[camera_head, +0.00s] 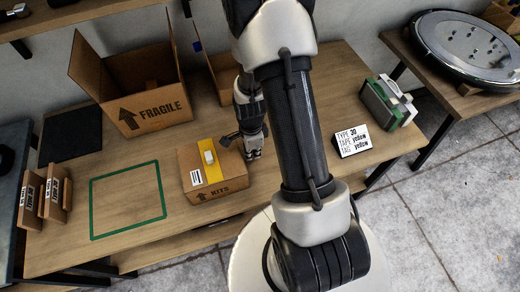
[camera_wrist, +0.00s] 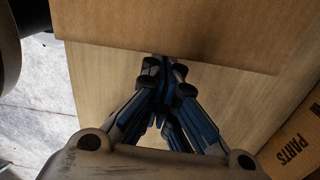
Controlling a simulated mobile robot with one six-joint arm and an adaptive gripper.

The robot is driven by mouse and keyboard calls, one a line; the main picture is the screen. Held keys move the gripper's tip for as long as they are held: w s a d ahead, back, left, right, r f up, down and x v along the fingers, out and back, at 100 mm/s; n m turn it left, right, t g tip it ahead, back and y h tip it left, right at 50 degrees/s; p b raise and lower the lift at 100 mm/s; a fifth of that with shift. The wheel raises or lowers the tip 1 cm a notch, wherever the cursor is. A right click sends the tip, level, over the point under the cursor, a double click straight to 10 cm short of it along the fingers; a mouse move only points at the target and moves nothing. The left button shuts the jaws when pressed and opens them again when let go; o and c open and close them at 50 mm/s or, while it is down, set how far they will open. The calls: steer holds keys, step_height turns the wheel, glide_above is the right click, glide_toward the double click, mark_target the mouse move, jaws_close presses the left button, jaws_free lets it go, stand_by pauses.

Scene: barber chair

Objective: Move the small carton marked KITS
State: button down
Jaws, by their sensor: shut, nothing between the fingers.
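The small carton marked KITS (camera_head: 222,188) sits closed on the wooden table, with yellow tape over its top, a white label and a small pale tag. My gripper (camera_head: 254,154) is low at the carton's right rear side, shut and empty. In the wrist view my gripper's fingertips (camera_wrist: 166,66) are together at the edge of a plain cardboard face (camera_wrist: 170,30), which looks like the carton's side. I cannot tell whether they touch it. A green square outline (camera_head: 92,212) marks bare table left of the carton.
An open FRAGILE box (camera_head: 155,118) stands behind the carton. A PARTS box (camera_wrist: 292,150) is at the wrist view's lower right. A card (camera_head: 352,140) reading TYPE 30, TAPE yellow, TAG yellow stands at right, near a green-and-white item (camera_head: 388,103). Small brown labelled pieces (camera_head: 55,192) stand at left.

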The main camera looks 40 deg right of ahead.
steer(key=shift+w+a, duration=0.15)
steer(key=shift+a, duration=0.2)
steer(key=w+a, duration=0.3)
steer(key=a, duration=0.7)
steer(key=w+a, duration=0.4)
steer(key=a, duration=0.6)
steer(key=w+a, duration=0.4)
steer(key=a, duration=0.6)
steer(key=shift+a+p, duration=0.3)
steer(key=shift+a, duration=0.1)
steer(key=shift+d, duration=0.1)
